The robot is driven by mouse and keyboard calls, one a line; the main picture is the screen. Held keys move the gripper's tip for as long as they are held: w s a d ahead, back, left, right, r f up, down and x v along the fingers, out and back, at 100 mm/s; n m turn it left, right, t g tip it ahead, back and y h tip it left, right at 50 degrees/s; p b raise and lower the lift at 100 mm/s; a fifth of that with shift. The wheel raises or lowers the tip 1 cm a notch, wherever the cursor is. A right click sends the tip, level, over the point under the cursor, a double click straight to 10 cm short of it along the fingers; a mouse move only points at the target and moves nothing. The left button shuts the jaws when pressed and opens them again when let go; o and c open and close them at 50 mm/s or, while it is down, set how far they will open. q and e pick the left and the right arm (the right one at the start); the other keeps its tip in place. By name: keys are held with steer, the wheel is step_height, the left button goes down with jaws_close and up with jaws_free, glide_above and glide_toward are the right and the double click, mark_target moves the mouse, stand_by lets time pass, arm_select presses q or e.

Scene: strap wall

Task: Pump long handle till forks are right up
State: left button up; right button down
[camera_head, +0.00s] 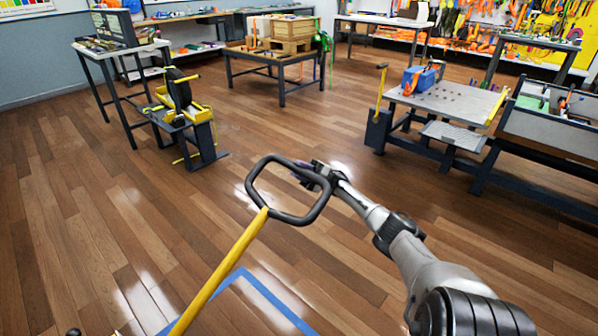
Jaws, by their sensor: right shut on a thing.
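The long handle is a yellow bar (226,268) that rises from the bottom edge and leans to the right. It ends in a black loop grip (262,170). My right gripper (312,178) is shut on the right side of the loop, and its arm comes in from the lower right. The fingers are small and partly hidden by the loop. The forks and the body of the pallet truck are out of view below. My left gripper is not in view.
Blue tape (262,290) marks the wooden floor beside the bar. A yellow and black strap machine (185,115) stands at the left. A workbench (450,100) with a blue box stands at the right. A table (280,58) bears a wooden crate. The floor between is clear.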

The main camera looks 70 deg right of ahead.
steer(key=shift+f+m+h, duration=0.3)
steer(key=shift+f+h, duration=0.1)
steer(key=shift+f, duration=0.45)
steer(key=c, duration=1.1)
jaws_free()
steer(key=shift+o, duration=1.3)
steer(key=shift+w+a+r, duration=0.1)
steer(key=shift+a, duration=0.05)
steer(key=shift+r, duration=0.15)
